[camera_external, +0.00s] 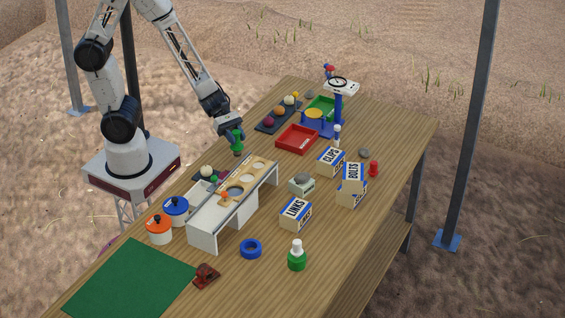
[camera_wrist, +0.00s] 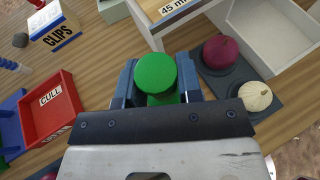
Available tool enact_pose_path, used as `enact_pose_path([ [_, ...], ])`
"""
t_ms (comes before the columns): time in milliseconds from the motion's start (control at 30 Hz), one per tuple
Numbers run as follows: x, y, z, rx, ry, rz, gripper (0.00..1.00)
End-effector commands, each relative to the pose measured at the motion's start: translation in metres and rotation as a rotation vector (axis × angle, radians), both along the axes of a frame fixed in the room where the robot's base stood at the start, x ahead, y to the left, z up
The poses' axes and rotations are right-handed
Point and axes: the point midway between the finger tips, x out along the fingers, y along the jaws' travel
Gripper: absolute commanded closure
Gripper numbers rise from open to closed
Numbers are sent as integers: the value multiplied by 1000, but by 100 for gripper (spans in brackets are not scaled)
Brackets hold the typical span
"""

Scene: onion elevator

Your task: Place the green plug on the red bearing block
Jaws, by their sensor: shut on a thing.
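The green plug (camera_wrist: 156,75) is between the fingers of my gripper (camera_wrist: 158,88), with its round flat top facing the wrist camera. In the external view my gripper (camera_external: 231,128) is shut on the plug (camera_external: 237,144) and holds it above the back left part of the table, near the gauge bench. A small dark red block (camera_external: 206,276), which looks like the red bearing block, sits at the front of the table beside the green mat. It is far from my gripper and not in the wrist view. Its finer shape is too small to tell.
A white bench with a holed wooden top (camera_external: 238,190) stands between my gripper and the red block. The red CULL tray (camera_external: 297,140), a LINKS box (camera_external: 295,214), a blue ring (camera_external: 251,249) and a green bottle (camera_external: 297,260) are around. The green mat (camera_external: 125,280) is clear.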

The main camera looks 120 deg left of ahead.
Motion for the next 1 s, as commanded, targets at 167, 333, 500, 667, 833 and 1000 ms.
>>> enact_pose_path([
  [167,0,0,11,2,-3,-2,93],
  [333,0,0,36,3,-5,-1,93],
  [500,1,0,75,5,-7,-1,93],
  [667,0,0,109,4,-5,0,93],
  [833,0,0,140,3,-6,0,93],
  [1000,0,0,169,2,-3,0,93],
])
